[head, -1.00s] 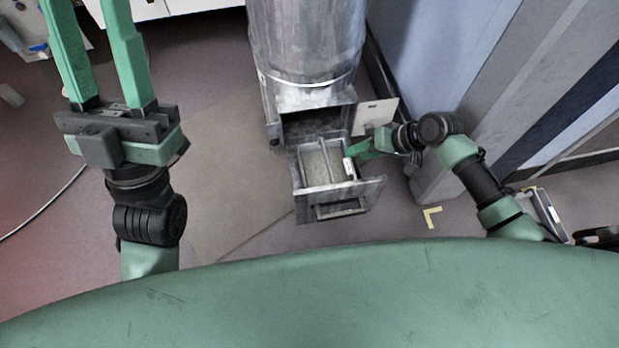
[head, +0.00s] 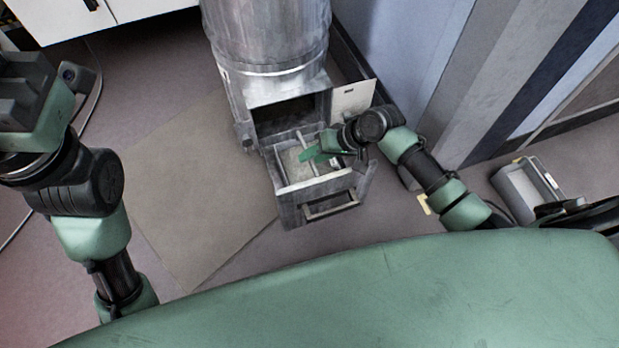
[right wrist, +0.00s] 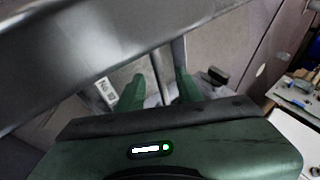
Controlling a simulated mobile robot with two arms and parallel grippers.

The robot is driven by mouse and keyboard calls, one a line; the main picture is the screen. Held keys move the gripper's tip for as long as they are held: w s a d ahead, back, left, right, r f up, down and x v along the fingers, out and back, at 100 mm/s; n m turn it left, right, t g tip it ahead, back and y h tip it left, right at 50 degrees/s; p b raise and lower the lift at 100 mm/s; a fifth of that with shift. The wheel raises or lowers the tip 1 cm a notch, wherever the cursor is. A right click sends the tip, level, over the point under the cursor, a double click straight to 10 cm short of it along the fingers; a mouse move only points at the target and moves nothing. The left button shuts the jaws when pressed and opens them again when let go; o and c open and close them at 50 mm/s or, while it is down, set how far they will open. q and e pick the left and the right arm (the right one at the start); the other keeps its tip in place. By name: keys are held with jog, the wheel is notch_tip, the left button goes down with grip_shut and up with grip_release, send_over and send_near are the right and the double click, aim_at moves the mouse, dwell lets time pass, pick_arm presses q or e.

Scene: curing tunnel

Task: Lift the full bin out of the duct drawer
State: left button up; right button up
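The metal duct drawer (head: 320,212) is pulled out at the foot of the round duct. The bin (head: 287,163) sits inside it, filled with pale grainy material, with a thin bar handle across it. My right gripper (head: 308,156) is over the bin, its fingers partly hiding the handle. In the right wrist view my right gripper's fingers (right wrist: 158,90) are apart, with a thin bar between them; I see no clear grip on it. My left gripper's body is at the far left edge of the head view; its fingers are out of frame.
The round metal duct (head: 270,35) rises behind the drawer. An open hatch door (head: 353,101) stands beside the opening, near my right arm. A grey, empty-looking container (head: 520,190) is at the right. The floor left of the drawer is clear.

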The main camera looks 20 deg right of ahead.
jog(key=shift+w+a+f, duration=0.1)
jog(key=shift+a+f, duration=0.05)
jog(key=shift+f, duration=0.1)
grip_shut()
dwell(1.4)
